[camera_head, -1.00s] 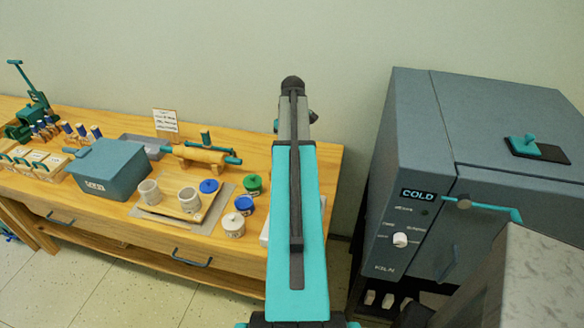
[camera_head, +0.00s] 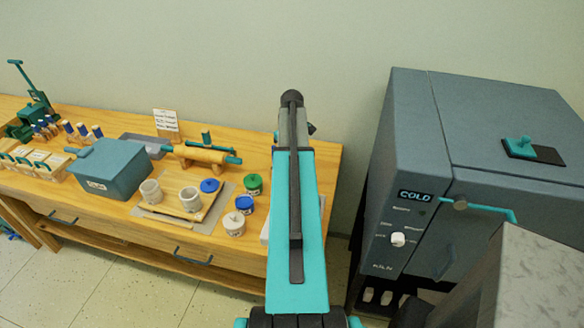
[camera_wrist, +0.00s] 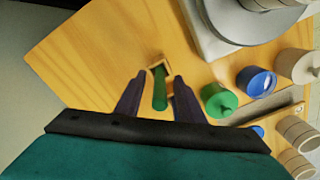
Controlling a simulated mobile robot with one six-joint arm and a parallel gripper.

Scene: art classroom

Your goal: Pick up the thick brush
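In the wrist view, a thick green handle (camera_wrist: 160,90), which looks like the thick brush, points out of a small wooden holder (camera_wrist: 157,66) on the table. My gripper (camera_wrist: 159,76) is open. Its two dark fingers show one on each side of the green handle, with gaps visible. How far the fingertips are above it is hard to tell. In the head view my arm hides the gripper and the holder. The brush's bristles are not visible.
A green lidded jar (camera_wrist: 218,101) stands close right of the fingers, beside a blue-lidded jar (camera_wrist: 256,81). A grey round wheel (camera_wrist: 235,25) is at the upper right. In the head view, the kiln (camera_head: 480,150) stands right of the wooden table (camera_head: 310,165).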

